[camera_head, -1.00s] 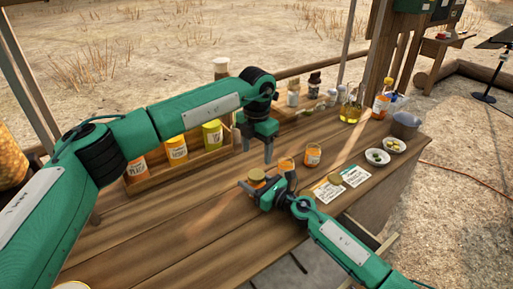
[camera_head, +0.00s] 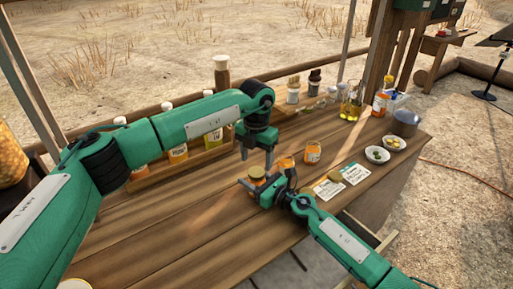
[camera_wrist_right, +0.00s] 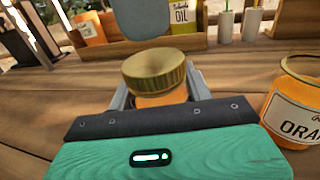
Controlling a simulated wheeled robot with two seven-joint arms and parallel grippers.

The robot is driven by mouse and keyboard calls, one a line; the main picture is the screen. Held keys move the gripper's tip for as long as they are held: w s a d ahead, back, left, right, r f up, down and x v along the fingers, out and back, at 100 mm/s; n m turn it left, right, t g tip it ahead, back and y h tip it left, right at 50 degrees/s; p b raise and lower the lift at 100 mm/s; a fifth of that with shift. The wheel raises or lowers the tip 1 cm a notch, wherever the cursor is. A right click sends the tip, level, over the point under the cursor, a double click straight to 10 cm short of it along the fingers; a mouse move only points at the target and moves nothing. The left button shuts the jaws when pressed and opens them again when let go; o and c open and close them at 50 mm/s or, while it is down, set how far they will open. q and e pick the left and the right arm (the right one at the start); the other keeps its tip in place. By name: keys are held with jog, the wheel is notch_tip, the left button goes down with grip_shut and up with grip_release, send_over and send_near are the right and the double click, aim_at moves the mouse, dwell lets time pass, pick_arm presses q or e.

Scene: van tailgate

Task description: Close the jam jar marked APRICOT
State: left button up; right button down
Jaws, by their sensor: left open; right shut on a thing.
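My right gripper (camera_head: 262,184) is shut around a jar with orange contents (camera_wrist_right: 162,100). A gold lid (camera_wrist_right: 155,70) sits on top of this jar; it also shows in the head view (camera_head: 256,172). The lid looks slightly tilted, and I cannot tell whether it is screwed down. The jar's label is hidden, so I cannot read APRICOT. My left gripper (camera_head: 257,157) is open, pointing down just above the lid. A grey shape above the lid in the right wrist view is probably part of it.
An open jar (camera_wrist_right: 292,105) whose label starts "ORA" stands to the right. Another orange jar (camera_head: 313,152) stands nearby. A second gold lid (camera_head: 335,177) lies by the white cards (camera_head: 355,174).

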aim_at(256, 171)
pick_arm(q)
jog(key=shift+f, duration=1.95)
jog(key=shift+c, duration=0.4)
jog(key=c, duration=0.9)
jog(key=o, duration=1.1)
jog(key=shift+o, duration=0.2)
notch_tip(256, 171, up, 12)
